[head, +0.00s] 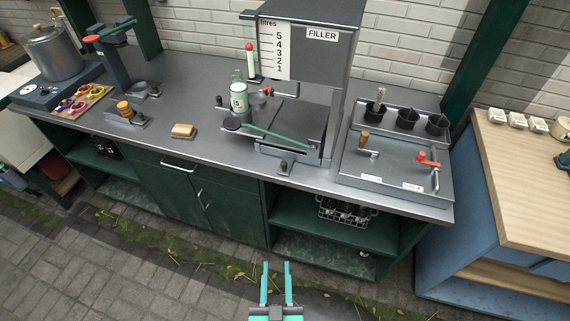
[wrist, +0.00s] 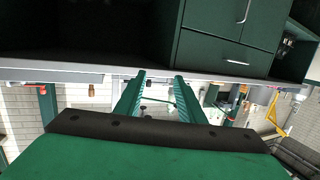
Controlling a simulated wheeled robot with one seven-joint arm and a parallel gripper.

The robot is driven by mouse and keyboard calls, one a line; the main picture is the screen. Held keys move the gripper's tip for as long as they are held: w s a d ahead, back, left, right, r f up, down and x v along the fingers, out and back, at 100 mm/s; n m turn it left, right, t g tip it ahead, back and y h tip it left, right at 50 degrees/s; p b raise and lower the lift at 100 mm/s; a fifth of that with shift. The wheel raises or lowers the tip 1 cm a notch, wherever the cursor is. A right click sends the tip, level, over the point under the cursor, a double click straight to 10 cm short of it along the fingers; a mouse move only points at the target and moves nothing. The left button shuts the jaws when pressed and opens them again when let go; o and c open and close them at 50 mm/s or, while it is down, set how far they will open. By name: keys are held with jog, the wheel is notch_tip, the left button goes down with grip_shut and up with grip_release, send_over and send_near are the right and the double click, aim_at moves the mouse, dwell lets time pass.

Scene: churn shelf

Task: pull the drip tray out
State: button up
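The filler (head: 305,60) stands on the metal counter, with a litre scale on its front. At its foot is a low grey tray-like part (head: 290,154), which I take for the drip tray; it appears to sit in under the filler. A green bar crosses in front of the filler above it. A small dark knob-like part (head: 285,167) is on the counter just in front. My gripper (head: 276,266) is open and empty, low in front of the counter and well apart from the tray. In the wrist view its two teal fingers (wrist: 158,75) stand apart; I cannot make out the tray there.
The counter's front edge (wrist: 60,75) crosses the wrist view, which looks upside down. Below the counter are green cupboard doors (head: 208,202) and an open shelf with a wire basket (head: 345,211). A white-labelled green bottle (head: 238,98) stands left of the filler.

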jog(key=w+r+h, duration=0.1)
jog(key=w+r, duration=0.2)
jog(key=w, duration=0.7)
jog(key=m+t+h, duration=0.2)
send_near(284, 167)
jog(key=w, duration=0.3)
jog(key=w+d, duration=0.1)
jog(key=w, duration=0.7)
jog(key=shift+d+r, duration=0.25)
grip_shut()
